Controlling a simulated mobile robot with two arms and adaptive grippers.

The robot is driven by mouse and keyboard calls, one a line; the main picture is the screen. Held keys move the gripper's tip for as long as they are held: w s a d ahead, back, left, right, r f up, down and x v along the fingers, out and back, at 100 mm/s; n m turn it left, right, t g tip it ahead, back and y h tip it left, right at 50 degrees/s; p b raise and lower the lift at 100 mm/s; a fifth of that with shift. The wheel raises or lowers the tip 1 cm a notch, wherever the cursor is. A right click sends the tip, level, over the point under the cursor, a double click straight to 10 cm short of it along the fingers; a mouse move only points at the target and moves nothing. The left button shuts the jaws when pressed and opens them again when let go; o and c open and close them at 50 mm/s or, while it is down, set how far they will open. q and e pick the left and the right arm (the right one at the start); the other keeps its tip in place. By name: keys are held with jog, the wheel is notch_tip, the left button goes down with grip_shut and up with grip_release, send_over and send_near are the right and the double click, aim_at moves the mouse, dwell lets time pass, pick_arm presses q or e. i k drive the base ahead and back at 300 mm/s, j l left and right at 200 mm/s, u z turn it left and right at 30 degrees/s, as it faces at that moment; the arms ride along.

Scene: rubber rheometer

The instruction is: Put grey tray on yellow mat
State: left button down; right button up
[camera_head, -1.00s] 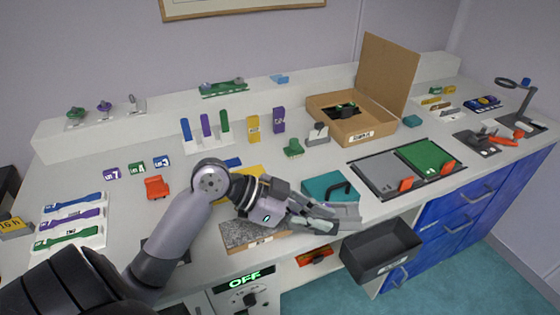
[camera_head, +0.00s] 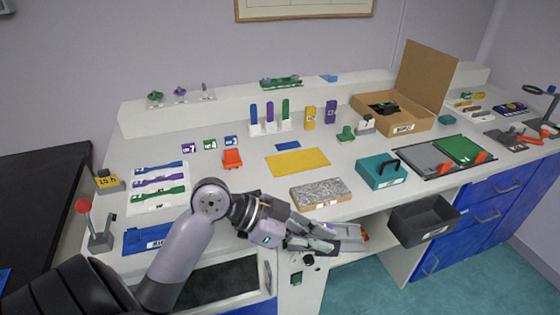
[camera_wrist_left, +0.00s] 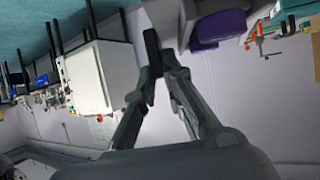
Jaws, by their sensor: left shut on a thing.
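My left gripper (camera_head: 332,238) is low in front of the counter's front edge, below the speckled block. It is shut on a thin grey piece, which looks like the grey tray (camera_head: 350,232), though its shape blends with the grey fingers. In the left wrist view, the fingers (camera_wrist_left: 160,65) converge towards a dark narrow piece (camera_wrist_left: 151,45) at their tips. The yellow mat (camera_head: 298,162) lies flat on the counter, bare and fully visible, farther back and left of the gripper. My right gripper is not in view.
A speckled block (camera_head: 320,193) lies between gripper and mat. A teal box with a handle (camera_head: 381,172) stands right of it. A dark grey bin (camera_head: 424,221) juts out at the counter's front. An orange object (camera_head: 232,158) stands left of the mat.

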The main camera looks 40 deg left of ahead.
aim_at(296, 160)
jog(key=u, duration=1.4)
jog(key=i+l+u, duration=0.25)
jog(key=l, duration=0.5)
jog(key=l+u, duration=0.3)
jog(key=l, duration=1.9)
